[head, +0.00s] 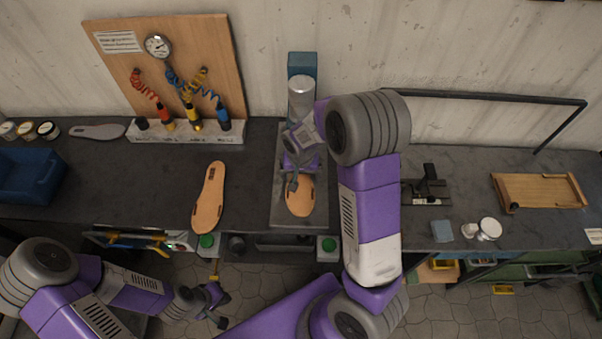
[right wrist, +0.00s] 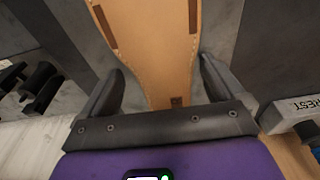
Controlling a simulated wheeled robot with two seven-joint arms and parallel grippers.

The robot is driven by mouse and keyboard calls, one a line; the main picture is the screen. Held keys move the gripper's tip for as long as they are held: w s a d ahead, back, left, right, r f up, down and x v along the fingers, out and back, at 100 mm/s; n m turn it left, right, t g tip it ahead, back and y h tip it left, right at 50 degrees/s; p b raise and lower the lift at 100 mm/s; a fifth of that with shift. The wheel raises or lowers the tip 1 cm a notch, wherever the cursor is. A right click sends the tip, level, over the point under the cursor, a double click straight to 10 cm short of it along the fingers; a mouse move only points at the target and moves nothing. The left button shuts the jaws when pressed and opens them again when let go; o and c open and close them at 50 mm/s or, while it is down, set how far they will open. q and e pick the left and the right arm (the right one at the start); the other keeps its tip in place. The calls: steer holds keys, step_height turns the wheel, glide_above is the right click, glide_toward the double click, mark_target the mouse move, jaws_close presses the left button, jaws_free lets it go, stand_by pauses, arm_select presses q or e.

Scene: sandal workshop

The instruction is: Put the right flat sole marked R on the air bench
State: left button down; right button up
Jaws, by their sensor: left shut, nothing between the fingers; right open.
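One tan sole (head: 299,199) lies on the grey plate (head: 286,217) of the press, partly hidden by my right gripper (head: 299,178). In the right wrist view this sole (right wrist: 155,45), with brown slots, lies between the two open fingers (right wrist: 160,85), with a gap on each side. A second tan sole (head: 209,198) lies flat on the dark bench (head: 150,185), left of the press and in front of the air tools. I cannot read an R or L on either sole. My left gripper (head: 219,306) is shut and empty, low in front of the bench.
A wooden board with a gauge (head: 158,46), coiled hoses and air tools stands behind the bench. Green buttons (head: 207,241) sit on the front edge. A blue bin (head: 28,176) and a grey sole (head: 97,131) are at left. A wooden tray (head: 540,191) is at right.

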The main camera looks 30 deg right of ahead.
steer(key=shift+c, duration=0.3)
steer(key=c, duration=0.8)
steer(key=shift+r, duration=0.15)
steer(key=shift+s+a+r+p, duration=0.25)
steer(key=shift+s+r+p, duration=0.15)
steer(key=shift+r, duration=0.1)
steer(key=shift+s+a+r+p, duration=0.25)
steer(key=shift+s+r+p, duration=0.15)
steer(key=shift+r, duration=0.1)
